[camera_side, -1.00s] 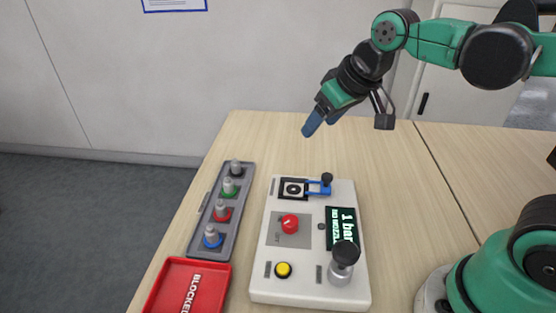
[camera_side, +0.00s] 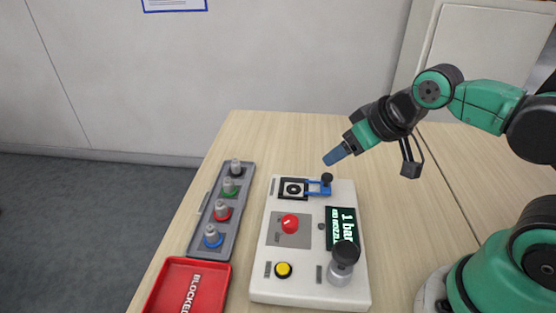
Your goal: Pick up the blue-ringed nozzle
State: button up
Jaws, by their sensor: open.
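The blue-ringed nozzle (camera_side: 213,237) stands upright in the nearest place of a grey tray (camera_side: 199,243) on the left of the table. It is a grey nozzle with a blue ring at its base. My gripper (camera_side: 335,157) is in the air above the far right part of the white control panel, well to the right of and higher than the nozzle. Its blue fingers point down and left. They overlap in this view, so the gap between them does not show. Nothing is seen held in them.
Red-ringed (camera_side: 222,211), green-ringed (camera_side: 229,187) and black-ringed (camera_side: 236,168) nozzles stand in the same tray. A red "BLOCKED" bin (camera_side: 222,280) sits nearer. The white panel (camera_side: 308,292) carries a red knob (camera_side: 290,221), yellow button (camera_side: 283,270) and black-knobbed lever (camera_side: 345,254).

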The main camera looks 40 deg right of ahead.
jog(key=shift+c, duration=1.1)
jog(key=m+g, duration=0.4)
jog(key=g, duration=0.2)
send_near(210, 227)
jog(key=d, duration=0.5)
jog(key=shift+m+g, duration=0.6)
jog(key=shift+m, duration=0.2)
jog(key=a+f, duration=0.2)
jog(key=w+a+f, duration=0.1)
jog(key=a+f, duration=0.2)
jog(key=shift+f, duration=2.8)
